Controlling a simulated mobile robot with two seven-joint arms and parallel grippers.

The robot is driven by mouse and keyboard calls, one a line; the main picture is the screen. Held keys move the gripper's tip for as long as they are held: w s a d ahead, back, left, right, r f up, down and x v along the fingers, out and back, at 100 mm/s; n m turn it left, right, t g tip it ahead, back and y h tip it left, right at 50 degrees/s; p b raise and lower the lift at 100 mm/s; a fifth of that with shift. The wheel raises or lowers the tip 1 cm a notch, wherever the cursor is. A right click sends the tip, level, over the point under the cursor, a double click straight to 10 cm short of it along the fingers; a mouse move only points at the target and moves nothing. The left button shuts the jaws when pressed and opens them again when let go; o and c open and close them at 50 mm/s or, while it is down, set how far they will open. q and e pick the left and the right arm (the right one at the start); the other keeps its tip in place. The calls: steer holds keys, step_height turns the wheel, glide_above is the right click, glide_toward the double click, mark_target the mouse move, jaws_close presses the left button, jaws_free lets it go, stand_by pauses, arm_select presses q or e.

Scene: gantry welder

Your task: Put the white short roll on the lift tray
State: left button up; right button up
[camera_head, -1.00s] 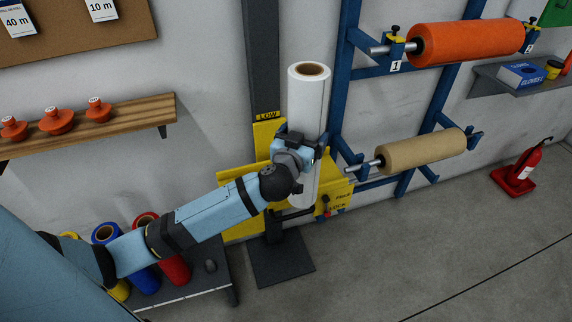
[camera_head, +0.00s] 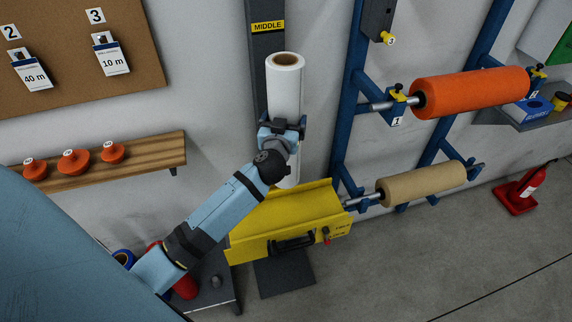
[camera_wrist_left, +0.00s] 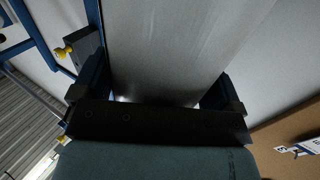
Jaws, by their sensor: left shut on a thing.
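The white short roll (camera_head: 286,92) stands upright with its brown core at the top. My left gripper (camera_head: 284,124) is shut around its middle. In the left wrist view the roll (camera_wrist_left: 175,50) fills the space between the two fingers (camera_wrist_left: 160,95). The yellow lift tray (camera_head: 290,217) is on the lift column (camera_head: 266,55), below and in front of the roll. The roll's lower end shows just above the tray's back edge, and I cannot tell whether they touch. My right gripper is not in view.
A blue rack holds an orange roll (camera_head: 470,92) and a tan roll (camera_head: 422,183) on the right. A wooden shelf (camera_head: 120,160) with orange knobs is on the left. A low grey table (camera_head: 212,290) stands under my arm.

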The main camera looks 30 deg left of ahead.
arm_select(q)
step_height(320, 180, down, 15)
steer(key=b, duration=0.3)
steer(key=shift+r, duration=0.2)
step_height(320, 180, down, 4)
steer(key=shift+f+b, duration=0.15)
steer(key=shift+b, duration=0.75)
